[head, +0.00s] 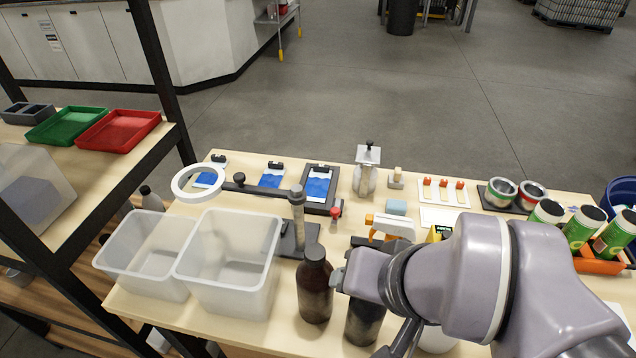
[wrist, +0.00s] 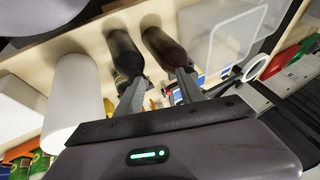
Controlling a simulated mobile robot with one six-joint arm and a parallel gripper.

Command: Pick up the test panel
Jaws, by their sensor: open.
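Flat blue-and-white panels with dark clips lie along the table's far edge in the head view: one at left (head: 210,178), one in the middle (head: 272,178), and one on a dark frame (head: 319,186). I cannot tell which of them is the test panel. My gripper (wrist: 160,86) is open in the wrist view, with nothing seen between its two fingers. In the head view my arm reaches in from the lower right, and the fingers are mostly hidden. The gripper is on the near side of the table, apart from the panels.
A brown bottle (head: 315,290) and a dark bottle (head: 365,322) stand near my gripper. A ring magnifier (head: 199,182) on a stand and two clear bins (head: 228,262) (head: 145,255) occupy the left. Green cans (head: 580,230) are at right.

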